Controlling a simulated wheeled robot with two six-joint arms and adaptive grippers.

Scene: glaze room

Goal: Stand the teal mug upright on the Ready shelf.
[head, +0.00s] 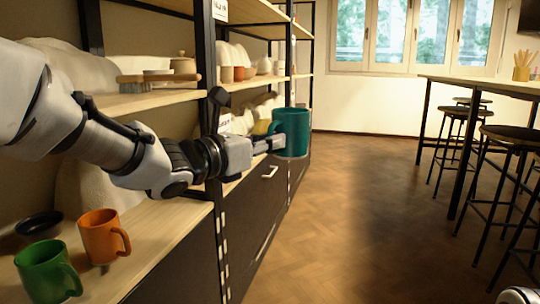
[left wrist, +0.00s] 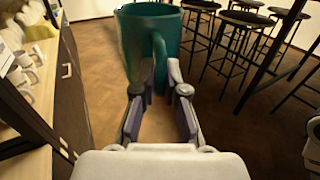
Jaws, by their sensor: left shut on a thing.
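The teal mug (head: 292,133) is held upright in the air by my left gripper (head: 276,143), in front of the shelving and out over the floor side. In the left wrist view the mug (left wrist: 150,35) is at the top centre, its handle toward me, with the fingers of my left gripper (left wrist: 160,78) closed at the handle. A label on the shelf edge behind my wrist is too small to read, so I cannot tell which shelf is the Ready shelf. My right gripper is not clearly seen; only a white piece of my body shows at the lower right corner.
An orange mug (head: 104,237), a green mug (head: 48,272) and a black bowl (head: 40,224) stand on the near lower shelf (head: 150,230). A brush (head: 158,80) lies on the shelf above. Several stools and a high table (head: 495,84) stand at right. The middle floor is clear.

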